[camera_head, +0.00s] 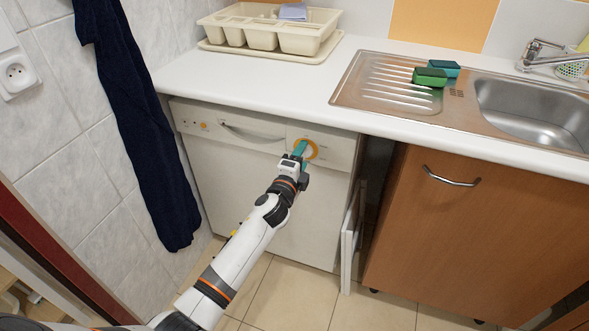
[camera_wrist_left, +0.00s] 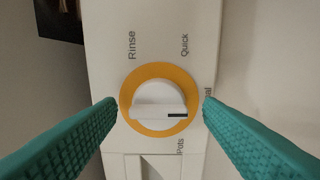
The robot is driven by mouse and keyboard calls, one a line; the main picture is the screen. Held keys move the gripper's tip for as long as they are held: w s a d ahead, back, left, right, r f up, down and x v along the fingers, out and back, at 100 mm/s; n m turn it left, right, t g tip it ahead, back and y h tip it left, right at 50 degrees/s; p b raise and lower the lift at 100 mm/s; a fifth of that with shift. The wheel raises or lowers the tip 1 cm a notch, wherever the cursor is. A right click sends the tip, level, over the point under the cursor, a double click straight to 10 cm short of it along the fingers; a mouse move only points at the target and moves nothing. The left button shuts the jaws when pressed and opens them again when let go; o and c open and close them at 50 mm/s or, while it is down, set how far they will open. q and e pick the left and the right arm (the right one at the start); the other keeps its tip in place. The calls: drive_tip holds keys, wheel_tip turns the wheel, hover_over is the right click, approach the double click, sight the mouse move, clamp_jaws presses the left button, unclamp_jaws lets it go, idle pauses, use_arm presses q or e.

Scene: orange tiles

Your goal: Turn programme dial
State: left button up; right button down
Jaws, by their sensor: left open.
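The programme dial (camera_wrist_left: 160,100) is a white knob with a dark mark on its right side, set in an orange ring. Labels "Rinse", "Quick" and "Pots" stand around it, and one more label is partly hidden by a finger. In the head view the dial (camera_head: 309,149) is on the right of the dishwasher front (camera_head: 240,185). My left gripper (camera_head: 300,150) is at the dial. In the left wrist view its teal fingers (camera_wrist_left: 160,103) are open, one on each side of the knob, with visible gaps to it. My right gripper is not in view.
The white worktop (camera_head: 270,80) overhangs the dishwasher. A dark towel (camera_head: 140,120) hangs on the left wall. A wooden cabinet (camera_head: 460,230) with a metal handle stands to the right, beyond a narrow gap. A sink (camera_head: 530,110) and a cutlery tray (camera_head: 270,30) are above.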

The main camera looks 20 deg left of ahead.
use_arm(q)
drive_tip(key=s, duration=0.3)
drive_tip(key=shift+s+p, duration=0.2)
drive_tip(key=shift+p, duration=0.1)
approach(303, 155)
drive_tip(key=shift+s+a, duration=0.1)
drive_tip(key=shift+s, duration=1.45)
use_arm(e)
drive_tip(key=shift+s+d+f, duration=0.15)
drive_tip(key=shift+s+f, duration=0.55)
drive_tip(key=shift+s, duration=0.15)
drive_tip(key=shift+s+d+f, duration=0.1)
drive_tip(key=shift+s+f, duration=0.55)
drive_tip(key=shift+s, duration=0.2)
